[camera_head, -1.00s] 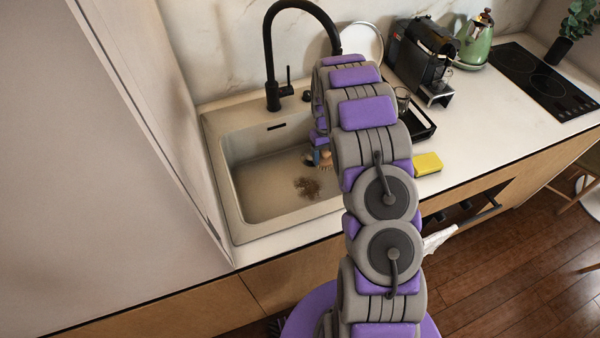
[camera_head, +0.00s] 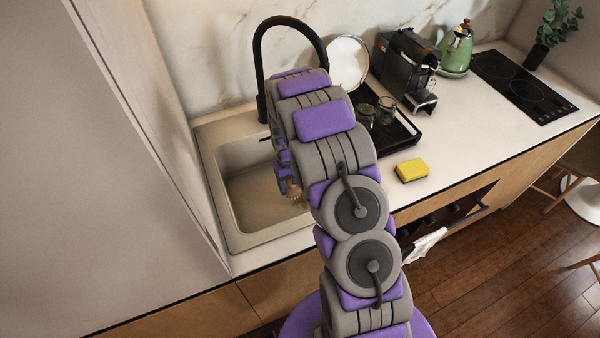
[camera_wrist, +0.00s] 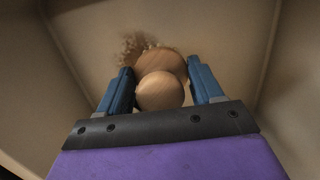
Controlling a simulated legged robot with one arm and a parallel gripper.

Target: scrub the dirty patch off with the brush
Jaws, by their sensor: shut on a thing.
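The brush (camera_wrist: 160,90) has a round wooden handle and head. My gripper (camera_wrist: 161,88) is shut on it, with a blue finger on each side, inside the sink. In the head view the brush (camera_head: 294,190) shows only in part beside my arm, low in the sink (camera_head: 240,238). The dirty patch (camera_wrist: 132,44) is a brown smudge on the sink floor, just beyond the brush head in the wrist view. The brush covers part of it, and I cannot tell whether its bristles touch the floor. In the head view the patch is mostly hidden behind my arm and brush.
A black tap (camera_head: 262,75) arches behind the sink, close to my arm. A yellow sponge (camera_head: 412,170) lies on the counter to the right. A black tray with glasses (camera_head: 405,138) and a coffee machine (camera_head: 403,68) stand farther back. A tall cabinet side bounds the left.

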